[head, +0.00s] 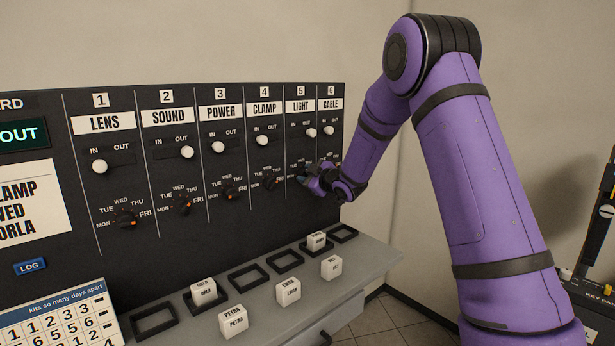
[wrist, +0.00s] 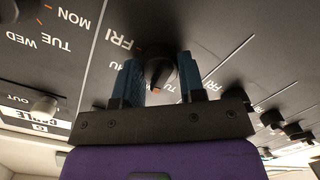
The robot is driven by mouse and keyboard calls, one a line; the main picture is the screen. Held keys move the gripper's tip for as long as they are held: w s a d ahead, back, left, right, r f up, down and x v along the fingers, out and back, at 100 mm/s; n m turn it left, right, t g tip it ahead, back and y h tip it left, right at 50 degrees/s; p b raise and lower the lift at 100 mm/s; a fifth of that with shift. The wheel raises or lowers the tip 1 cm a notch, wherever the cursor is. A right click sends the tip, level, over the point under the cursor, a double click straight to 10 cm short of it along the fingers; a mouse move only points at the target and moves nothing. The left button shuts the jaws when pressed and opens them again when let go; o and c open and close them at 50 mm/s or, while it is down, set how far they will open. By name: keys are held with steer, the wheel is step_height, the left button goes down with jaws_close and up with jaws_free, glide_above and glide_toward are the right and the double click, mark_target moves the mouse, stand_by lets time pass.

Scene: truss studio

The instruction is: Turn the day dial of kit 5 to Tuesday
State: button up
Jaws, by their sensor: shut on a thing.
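Kit 5's panel, headed LIGHT (head: 299,106), is second from the right on the black board in the head view. My gripper (head: 306,180) is at its day dial and hides most of the dial there. In the wrist view my gripper (wrist: 161,80) has one blue finger on each side of the dark dial knob (wrist: 160,66), shut on it. An orange mark shows on the knob's lower end, away from the FRI label at its left. The THU label is partly covered by a finger.
Kit 6's panel, headed CABLE (head: 330,104), is close on the right, partly behind my arm. Kit 4's dial (head: 269,181) is close on the left. Below, a grey shelf (head: 365,262) holds black frames and several white blocks. Kit 5's white slider knob (head: 311,132) sits above the dial.

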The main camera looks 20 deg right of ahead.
steer(key=n, duration=0.3)
steer(key=shift+f+h, duration=0.1)
steer(key=shift+h, duration=0.2)
steer(key=shift+n, duration=1.8)
steer(key=shift+t, duration=0.3)
steer(key=o, duration=0.9)
steer(key=v, duration=1.1)
steer(key=shift+a, duration=0.15)
steer(key=shift+h, duration=0.3)
